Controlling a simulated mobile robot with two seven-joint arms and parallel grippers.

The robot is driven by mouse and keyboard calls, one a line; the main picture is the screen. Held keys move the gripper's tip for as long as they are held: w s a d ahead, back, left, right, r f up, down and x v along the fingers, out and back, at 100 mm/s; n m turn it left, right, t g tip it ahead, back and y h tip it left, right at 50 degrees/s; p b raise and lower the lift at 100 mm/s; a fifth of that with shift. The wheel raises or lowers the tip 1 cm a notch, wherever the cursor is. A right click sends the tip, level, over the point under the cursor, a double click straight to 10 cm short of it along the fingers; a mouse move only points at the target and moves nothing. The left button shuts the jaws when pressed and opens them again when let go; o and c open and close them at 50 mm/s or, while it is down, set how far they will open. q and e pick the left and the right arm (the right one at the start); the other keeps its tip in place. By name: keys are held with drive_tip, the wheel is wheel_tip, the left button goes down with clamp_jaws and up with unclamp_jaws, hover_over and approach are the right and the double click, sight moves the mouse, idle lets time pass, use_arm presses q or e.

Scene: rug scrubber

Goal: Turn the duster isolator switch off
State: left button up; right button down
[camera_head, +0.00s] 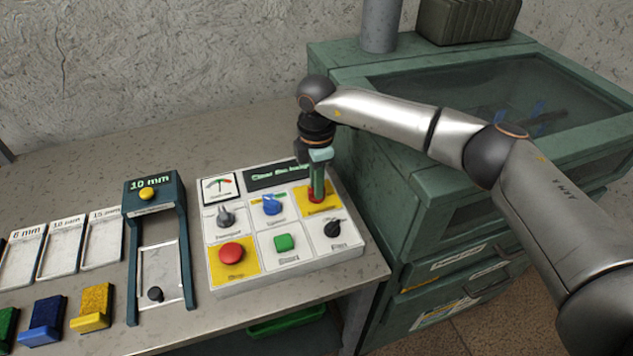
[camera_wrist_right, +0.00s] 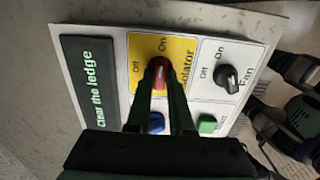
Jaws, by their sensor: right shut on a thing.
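The duster isolator switch is a red knob (camera_head: 314,197) on a yellow square at the upper right of the white control panel (camera_head: 346,254). In the right wrist view the red knob (camera_wrist_right: 160,76) sits between my green fingertips, beside the printed words "Off" and "On". My right gripper (camera_head: 318,186) reaches down from above and is shut on the knob. The fingers hide part of the knob, so I cannot tell for certain which word it points at. My left gripper is not in view.
A dark green frame (camera_head: 184,240) stands left of the panel. A green cabinet (camera_head: 400,200) stands right.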

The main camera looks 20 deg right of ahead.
idle(0.4)
drive_tip(key=n+b, duration=0.1)
drive_tip(key=n, duration=0.3)
drive_tip(key=shift+n, duration=0.4)
drive_tip(key=n+b, duration=0.1)
drive_tip(key=n, duration=0.3)
drive_tip(key=shift+b, duration=0.3)
drive_tip(key=n+b, duration=0.1)
drive_tip(key=n, duration=0.4)
drive_tip(key=shift+r+n+b, duration=0.1)
drive_tip(key=shift+n+b, duration=0.45)
drive_tip(key=shift+n, duration=1.55)
drive_tip(key=c, duration=0.8)
unclamp_jaws()
wheel_tip(320, 180, up, 12)
drive_tip(key=shift+r+b, duration=0.25)
drive_tip(key=shift+b, duration=0.1)
